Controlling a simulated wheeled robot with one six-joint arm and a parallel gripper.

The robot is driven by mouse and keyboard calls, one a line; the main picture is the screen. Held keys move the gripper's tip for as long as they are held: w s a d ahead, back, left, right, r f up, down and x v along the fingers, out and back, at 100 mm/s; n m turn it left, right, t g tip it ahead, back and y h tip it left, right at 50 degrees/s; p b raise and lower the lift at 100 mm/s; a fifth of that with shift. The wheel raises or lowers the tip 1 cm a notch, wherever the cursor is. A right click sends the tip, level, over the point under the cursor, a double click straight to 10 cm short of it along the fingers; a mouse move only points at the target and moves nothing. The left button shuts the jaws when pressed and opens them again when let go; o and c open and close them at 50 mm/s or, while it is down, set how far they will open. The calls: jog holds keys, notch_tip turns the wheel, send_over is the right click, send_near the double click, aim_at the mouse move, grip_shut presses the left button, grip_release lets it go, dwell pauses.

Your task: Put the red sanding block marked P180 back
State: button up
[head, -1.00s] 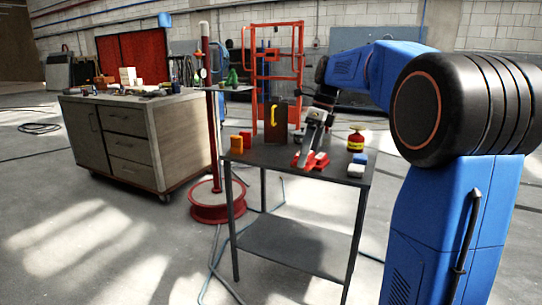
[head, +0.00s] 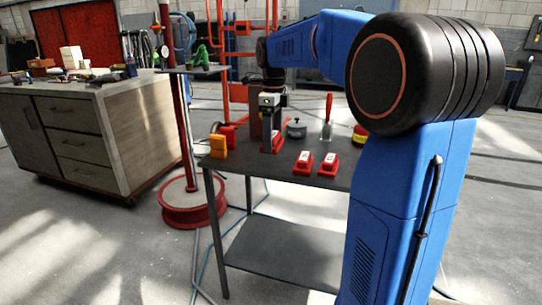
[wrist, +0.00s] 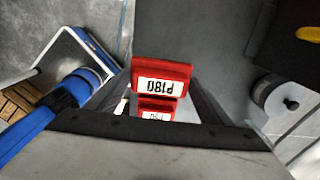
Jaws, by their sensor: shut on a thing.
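The red sanding block marked P180 (wrist: 162,77) sits between my fingertips in the wrist view, its white label upside down in the picture. My gripper (head: 268,145) is shut on it, pointing down over the left part of the dark table (head: 285,177). In the head view only a little red shows at the fingertips. A second red block (wrist: 157,108) shows smaller between my fingers, its label partly hidden by the gripper body. Two red blocks with white labels, a left one (head: 303,163) and a right one (head: 329,165), lie on the table right of my gripper.
Orange blocks (head: 218,146) stand at the table's left edge. A grey round pot (head: 296,129), a red-handled scraper (head: 328,120) and a yellow-red can (head: 359,136) stand right of my gripper. A wooden cabinet (head: 75,135) and a red stand (head: 188,207) are to the left.

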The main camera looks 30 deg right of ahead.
aim_at(274, 134)
jog(key=shift+f, duration=3.1)
jog(key=shift+f, duration=0.1)
jog(key=o, duration=1.1)
notch_tip(274, 134, up, 12)
jog(key=shift+r, duration=0.1)
jog(key=s+a+f+n+t, duration=0.1)
jog(key=s+a+f+n, duration=0.2)
jog(key=s+f+n, duration=0.3)
jog(key=s+a+f+n+t, duration=0.2)
jog(key=s+f+n, duration=0.5)
jog(key=s+n, duration=0.5)
jog(key=s+a+f+n+t, duration=0.1)
jog(key=s+a+f+n, duration=0.3)
jog(key=s, duration=0.9)
notch_tip(274, 134, down, 3)
jog(key=n, duration=0.5)
jog(key=shift+s+a+t, duration=0.2)
jog(key=shift+t, duration=0.2)
